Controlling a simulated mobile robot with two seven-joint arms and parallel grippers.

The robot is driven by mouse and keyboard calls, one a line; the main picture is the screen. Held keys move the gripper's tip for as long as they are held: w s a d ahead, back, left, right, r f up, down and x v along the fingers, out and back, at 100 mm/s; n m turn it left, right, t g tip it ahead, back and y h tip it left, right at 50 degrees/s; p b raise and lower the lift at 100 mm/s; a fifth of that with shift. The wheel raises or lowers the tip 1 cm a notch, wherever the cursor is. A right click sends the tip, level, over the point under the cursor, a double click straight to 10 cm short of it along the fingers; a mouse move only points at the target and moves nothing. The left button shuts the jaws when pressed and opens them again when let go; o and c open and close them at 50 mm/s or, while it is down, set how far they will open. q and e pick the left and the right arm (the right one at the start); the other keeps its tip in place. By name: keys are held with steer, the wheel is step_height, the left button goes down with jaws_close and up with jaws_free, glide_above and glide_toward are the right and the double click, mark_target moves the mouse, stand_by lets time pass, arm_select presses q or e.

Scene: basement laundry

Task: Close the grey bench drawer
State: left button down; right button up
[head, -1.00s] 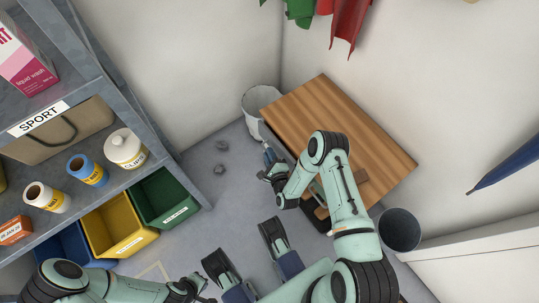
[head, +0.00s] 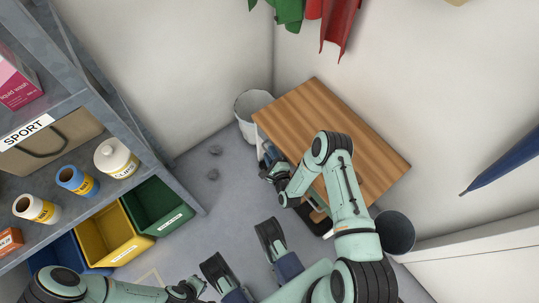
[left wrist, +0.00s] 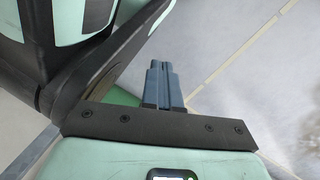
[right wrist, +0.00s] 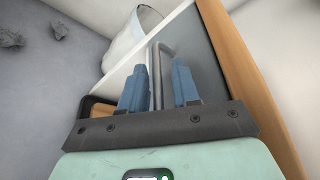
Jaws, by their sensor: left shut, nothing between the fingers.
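The bench (head: 335,120) has a brown wooden top and stands against the wall in the head view; its wooden edge also shows in the right wrist view (right wrist: 243,75). The grey drawer front (right wrist: 202,50) shows beside that edge, with a metal bar handle (right wrist: 165,50). My right gripper (right wrist: 160,80) is open, its blue fingers on either side of the handle; I cannot tell whether they touch it. It also shows at the bench's front in the head view (head: 268,160). My right arm hides much of the drawer. My left gripper (left wrist: 160,75) is shut and empty, over the floor.
A pale bucket (head: 248,105) stands by the bench's left corner, and a dark bin (head: 396,232) by its right end. Shelving with coloured crates (head: 160,203) is at left. Small grey lumps (head: 214,150) lie on otherwise clear floor.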

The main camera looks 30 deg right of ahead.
steer(key=shift+d+r, duration=0.1)
steer(key=shift+d, duration=0.1)
